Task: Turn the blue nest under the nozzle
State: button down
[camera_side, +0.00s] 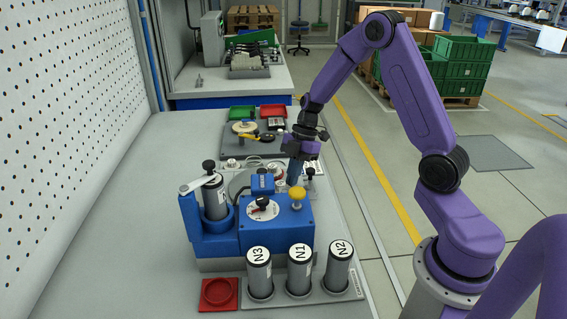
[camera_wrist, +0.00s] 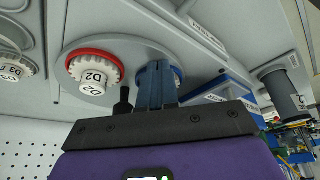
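The blue nest (camera_wrist: 178,74) shows in the wrist view as a blue ring around a white toothed part, mostly hidden behind my fingers. It sits on a round grey plate (camera_wrist: 128,41) that also carries a red nest (camera_wrist: 70,57) with a white gear marked D2 (camera_wrist: 93,75). My gripper (camera_wrist: 157,88) points down over the plate in front of the blue nest, its fingers close together with nothing seen between them. A black-knobbed post (camera_wrist: 124,98) stands just left of the fingers. In the side view my gripper (camera_side: 294,178) is behind the blue machine (camera_side: 277,237). I cannot make out the nozzle.
The machine has a yellow button (camera_side: 297,194), a dial (camera_side: 263,209) and a canister (camera_side: 214,199) under a pale lever. Canisters N3 (camera_side: 259,275), N1 (camera_side: 299,272) and N2 (camera_side: 338,268) stand in front, beside a red pad (camera_side: 219,293). The bench at left is clear.

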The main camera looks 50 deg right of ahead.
jog(key=shift+s+a+m+t, duration=0.3)
jog(key=shift+s+a+m, duration=0.2)
jog(key=shift+m, duration=0.3)
dwell(5.3)
jog(key=shift+w+d, duration=0.1)
jog(key=shift+d, duration=0.05)
dwell(1.2)
